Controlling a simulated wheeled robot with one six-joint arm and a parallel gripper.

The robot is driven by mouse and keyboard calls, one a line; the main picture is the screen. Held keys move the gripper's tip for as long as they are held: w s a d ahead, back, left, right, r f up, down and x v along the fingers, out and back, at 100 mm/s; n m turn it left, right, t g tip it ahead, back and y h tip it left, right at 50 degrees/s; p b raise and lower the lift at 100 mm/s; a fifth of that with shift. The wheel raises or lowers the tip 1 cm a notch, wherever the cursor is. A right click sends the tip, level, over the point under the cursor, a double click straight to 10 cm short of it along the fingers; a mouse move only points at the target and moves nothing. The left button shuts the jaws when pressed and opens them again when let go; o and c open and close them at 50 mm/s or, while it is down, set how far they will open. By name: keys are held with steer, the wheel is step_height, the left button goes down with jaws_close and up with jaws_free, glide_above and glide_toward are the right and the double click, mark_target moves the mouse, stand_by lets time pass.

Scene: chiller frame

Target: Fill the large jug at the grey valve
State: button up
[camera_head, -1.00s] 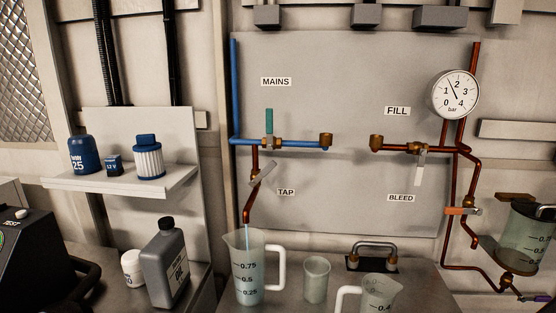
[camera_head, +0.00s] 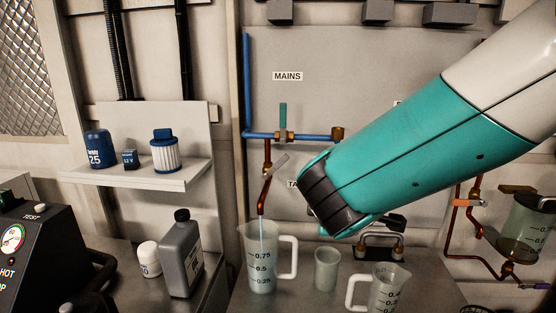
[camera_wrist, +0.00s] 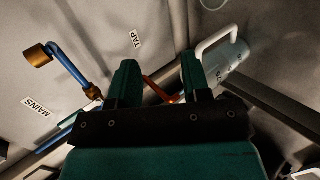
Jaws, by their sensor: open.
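The large jug (camera_head: 261,268), clear with a white handle, stands upright on the bench under the copper tap spout. It also shows in the wrist view (camera_wrist: 226,60). A thin bluish stream falls from the spout into it; its water level is hard to read. The grey valve lever (camera_head: 274,166) on the tap pipe sits slanted. My gripper (camera_wrist: 160,72) is open, its two green fingers apart with nothing held. The copper tap pipe (camera_wrist: 158,88) shows between and beyond the fingers. In the head view my arm hides most of the gripper.
A small cup (camera_head: 327,270) and a smaller jug (camera_head: 388,290) stand right of the large jug. A grey bottle (camera_head: 182,258) and a white tub (camera_head: 148,260) are to its left. The mains valve (camera_head: 283,122) is above the tap. My arm covers the panel's right part.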

steer(key=w+a+r+n+t, duration=0.1)
steer(key=w+a+n+t, duration=0.1)
steer(key=a+n+t, duration=0.5)
steer(key=n, duration=0.3)
glide_toward(281, 163)
steer(key=shift+t+y, duration=0.3)
steer(key=shift+y, duration=0.1)
steer(key=w+p, duration=0.2)
steer(key=w, duration=0.1)
steer(key=w+p, duration=0.2)
steer(key=w, duration=0.2)
steer(key=w+p, duration=0.2)
steer(key=w, duration=0.1)
steer(key=shift+w+d+f+p, duration=0.2)
steer(key=shift+w+d+p, duration=0.05)
steer(key=shift+d+p, duration=0.15)
steer(key=shift+c, duration=0.4)
jaws_close()
